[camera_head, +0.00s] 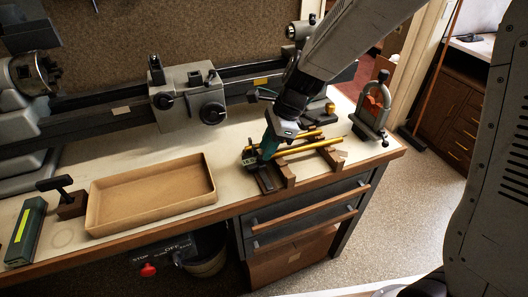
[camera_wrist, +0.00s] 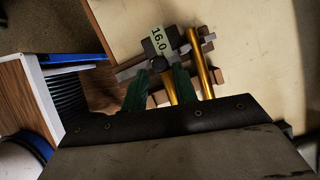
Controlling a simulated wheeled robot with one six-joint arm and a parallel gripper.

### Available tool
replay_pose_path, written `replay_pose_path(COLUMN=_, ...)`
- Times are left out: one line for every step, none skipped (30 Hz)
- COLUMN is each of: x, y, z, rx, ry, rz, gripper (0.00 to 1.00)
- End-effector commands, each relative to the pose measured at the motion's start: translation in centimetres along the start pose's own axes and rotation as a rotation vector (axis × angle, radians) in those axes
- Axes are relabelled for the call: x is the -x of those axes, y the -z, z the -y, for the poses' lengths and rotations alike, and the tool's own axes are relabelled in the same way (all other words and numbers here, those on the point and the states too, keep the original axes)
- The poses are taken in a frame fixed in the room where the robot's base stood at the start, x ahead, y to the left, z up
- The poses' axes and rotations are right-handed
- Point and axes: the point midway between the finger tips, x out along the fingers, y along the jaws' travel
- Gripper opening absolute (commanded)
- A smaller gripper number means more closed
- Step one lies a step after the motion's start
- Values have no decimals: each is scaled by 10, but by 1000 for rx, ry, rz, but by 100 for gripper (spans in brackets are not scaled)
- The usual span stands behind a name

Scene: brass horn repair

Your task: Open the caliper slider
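The caliper lies near the front edge of the bench, left of the brass tubes. Its slider has a dark body and a pale display (camera_head: 249,160); in the wrist view the display (camera_wrist: 157,39) reads 16.0. My gripper (camera_head: 266,151) points down at the caliper. In the wrist view its two green fingers (camera_wrist: 160,77) stand apart, with their tips at the near side of the slider body. Whether the fingertips touch the slider cannot be told. My fingers partly hide the caliper's beam and jaws.
Two brass tubes (camera_head: 305,147) lie on wooden rests (camera_head: 285,173) just right of the caliper. An empty tan tray (camera_head: 150,192) and a green box (camera_head: 27,231) are further left. A clamp-like stand (camera_head: 372,112) is at the right end. A lathe (camera_head: 190,97) stands behind.

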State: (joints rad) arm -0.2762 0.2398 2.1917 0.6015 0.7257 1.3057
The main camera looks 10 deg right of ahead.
Motion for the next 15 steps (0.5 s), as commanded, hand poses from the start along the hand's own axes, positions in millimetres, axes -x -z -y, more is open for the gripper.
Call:
replay_pose_path(x=-8, y=0, z=0, rx=-1, ry=-2, rz=0, gripper=29)
replay_pose_path(x=-12, y=0, z=0, rx=-1, ry=-3, rz=0, gripper=29)
replay_pose_path(x=-16, y=0, z=0, rx=0, ry=-2, rz=0, gripper=29)
replay_pose_path(x=-18, y=0, z=0, rx=1, ry=-1, rz=0, gripper=29)
replay_pose_path(x=-20, y=0, z=0, rx=1, ry=-1, rz=0, gripper=29)
replay_pose_path(x=-23, y=0, z=0, rx=1, ry=-1, rz=0, gripper=29)
replay_pose_path(x=-24, y=0, z=0, rx=1, ry=-1, rz=0, gripper=29)
replay_pose_path(x=-25, y=0, z=0, rx=1, ry=0, rz=0, gripper=29)
replay_pose_path(x=-25, y=0, z=0, rx=1, ry=0, rz=0, gripper=29)
replay_pose_path(x=-26, y=0, z=0, rx=1, ry=0, rz=0, gripper=29)
replay_pose_path(x=-26, y=0, z=0, rx=1, ry=0, rz=0, gripper=29)
replay_pose_path(x=-26, y=0, z=0, rx=1, ry=0, rz=0, gripper=29)
replay_pose_path(x=-26, y=0, z=0, rx=1, ry=1, rz=0, gripper=29)
replay_pose_path(x=-26, y=0, z=0, rx=1, ry=0, rz=0, gripper=29)
replay_pose_path(x=-25, y=0, z=0, rx=1, ry=1, rz=0, gripper=29)
